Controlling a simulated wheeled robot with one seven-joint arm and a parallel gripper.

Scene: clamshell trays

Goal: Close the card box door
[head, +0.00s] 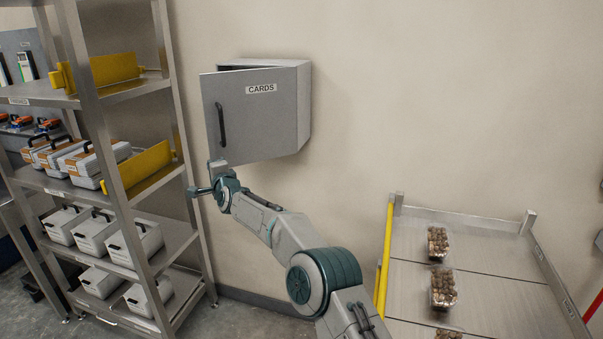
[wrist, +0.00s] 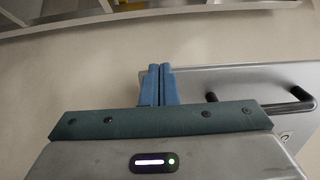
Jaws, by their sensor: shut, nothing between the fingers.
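The card box (head: 305,110) is a grey wall cabinet. Its door (head: 262,135), labelled CARDS, stands slightly ajar, with a dark gap along the top and its left edge out from the box. A black bar handle (head: 220,125) is on the door's left side. My gripper (head: 212,170) is at the door's lower left corner, below the handle. In the wrist view the blue fingers (wrist: 159,85) are together with nothing between them, beside the door (wrist: 240,77) and its handle (wrist: 285,107). I cannot tell whether they touch the door.
A metal shelf rack (head: 105,150) with white cases and yellow panels stands left, close to my gripper. A table (head: 480,290) with clear clamshell trays (head: 443,287) of brown items is at the lower right. The wall right of the box is bare.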

